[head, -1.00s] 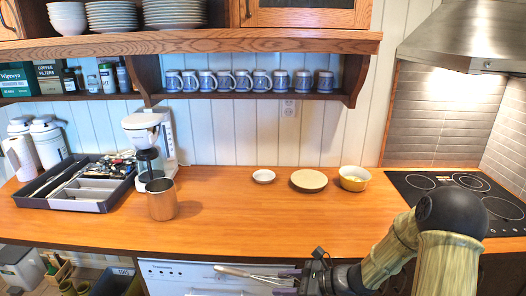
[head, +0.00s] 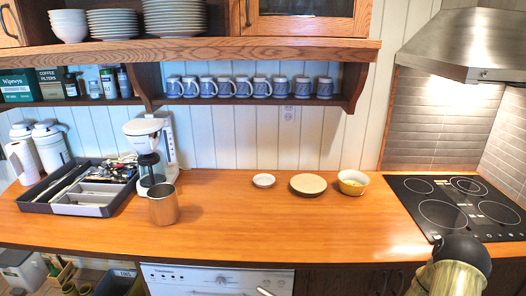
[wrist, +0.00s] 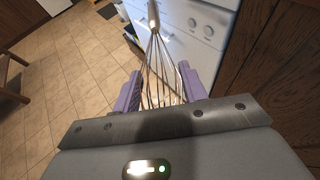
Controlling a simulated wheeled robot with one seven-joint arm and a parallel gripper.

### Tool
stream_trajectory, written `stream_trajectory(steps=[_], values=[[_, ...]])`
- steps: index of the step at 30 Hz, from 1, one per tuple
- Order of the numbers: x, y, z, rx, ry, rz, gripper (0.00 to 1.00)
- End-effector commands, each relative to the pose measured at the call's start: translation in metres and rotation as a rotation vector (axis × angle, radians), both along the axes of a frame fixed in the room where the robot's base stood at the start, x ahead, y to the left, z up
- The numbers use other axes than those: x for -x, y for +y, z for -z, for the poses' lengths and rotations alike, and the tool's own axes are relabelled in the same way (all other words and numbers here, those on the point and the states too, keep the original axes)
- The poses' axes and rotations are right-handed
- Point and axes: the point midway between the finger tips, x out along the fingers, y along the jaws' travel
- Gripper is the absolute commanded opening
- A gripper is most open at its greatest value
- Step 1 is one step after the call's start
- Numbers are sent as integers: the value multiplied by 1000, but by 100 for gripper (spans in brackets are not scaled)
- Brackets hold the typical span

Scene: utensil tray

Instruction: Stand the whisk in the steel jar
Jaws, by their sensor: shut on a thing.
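The steel jar (head: 163,204) stands upright on the wooden counter, in front of the coffee maker; its top is open and I see nothing sticking out of it. My gripper (wrist: 160,72) has purple fingers and is shut on the whisk (wrist: 154,20), around its wire loops. The whisk's handle points away from the gripper, toward the white appliance front. In the head view only a small piece of the handle (head: 265,291) shows at the bottom edge. The gripper itself is outside the head view, below the counter's front edge and right of the jar.
A utensil tray (head: 84,210) and coffee maker (head: 150,150) stand left of and behind the jar. The counter (head: 260,225) right of the jar is clear.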

Motion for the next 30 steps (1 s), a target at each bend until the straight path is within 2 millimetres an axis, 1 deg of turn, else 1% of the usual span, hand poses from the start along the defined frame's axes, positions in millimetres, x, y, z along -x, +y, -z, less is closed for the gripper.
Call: stream_trajectory(steps=[5, 12, 18, 21, 30], values=[[-1, 4, -2, -1, 1, 35, 19], [-3, 12, -6, -2, 4, 201, 19], [-2, 6, -2, -1, 4, 374, 19], [0, 2, -1, 0, 2, 429, 19], [0, 0, -1, 0, -1, 449, 19]])
